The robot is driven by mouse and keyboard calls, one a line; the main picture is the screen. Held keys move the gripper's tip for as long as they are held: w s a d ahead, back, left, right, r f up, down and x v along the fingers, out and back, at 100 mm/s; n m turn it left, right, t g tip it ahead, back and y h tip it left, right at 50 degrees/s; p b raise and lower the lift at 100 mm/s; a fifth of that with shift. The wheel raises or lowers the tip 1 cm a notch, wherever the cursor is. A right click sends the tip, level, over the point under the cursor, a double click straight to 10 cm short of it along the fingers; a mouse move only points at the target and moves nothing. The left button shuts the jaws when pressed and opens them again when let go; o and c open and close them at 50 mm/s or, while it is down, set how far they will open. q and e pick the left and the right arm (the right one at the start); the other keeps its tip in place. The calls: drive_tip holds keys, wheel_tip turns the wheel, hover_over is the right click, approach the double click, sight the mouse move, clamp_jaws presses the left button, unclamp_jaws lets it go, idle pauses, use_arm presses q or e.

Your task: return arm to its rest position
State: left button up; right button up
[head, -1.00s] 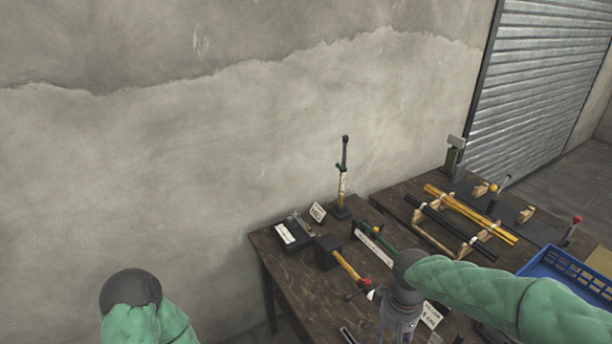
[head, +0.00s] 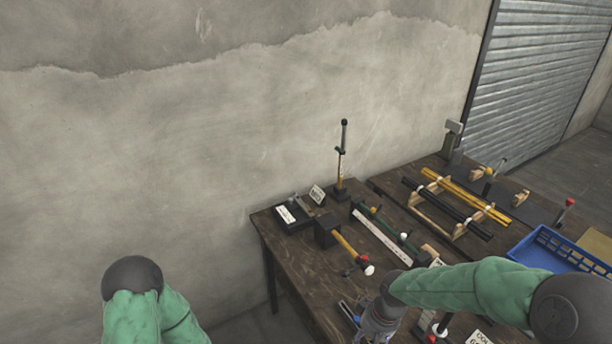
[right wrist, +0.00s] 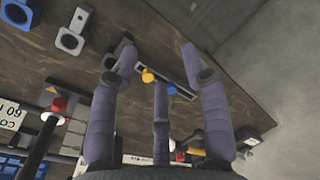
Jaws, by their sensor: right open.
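My right arm (head: 455,285) reaches in from the right in a green sleeve, over the front of the workbench. My right gripper hangs at its end near the bottom edge of the head view, where its fingertips are hard to make out. In the right wrist view my right gripper (right wrist: 158,52) has its purple fingers spread apart, with nothing held between them. The dark wooden bench top lies beyond the fingers. My left arm (head: 145,305) shows only as a dark joint and green sleeve at the lower left; its gripper is out of frame.
The workbench (head: 290,265) holds a hammer-like tool with a yellow handle (head: 345,243), an upright lever press (head: 342,165), and black and yellow bars on wooden racks (head: 465,205). A blue crate (head: 550,250) stands at the right. The space before the wall at left is clear.

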drive_tip(key=s+a+f+m, duration=0.1)
drive_tip(key=s+a+f, duration=0.1)
drive_tip(key=s+f, duration=0.2)
drive_tip(key=s+a+f+m+y+b, duration=0.1)
drive_tip(key=s+f, duration=0.3)
drive_tip(key=f, duration=0.7)
drive_tip(key=s+a+f+m+y+b, duration=0.1)
drive_tip(key=s+a+f+m, duration=0.1)
drive_tip(key=f, duration=0.6)
drive_tip(key=shift+s+a+m+t, duration=0.3)
drive_tip(key=shift+s+a+m, duration=0.15)
drive_tip(key=shift+s, duration=0.75)
drive_tip(key=shift+d, duration=0.1)
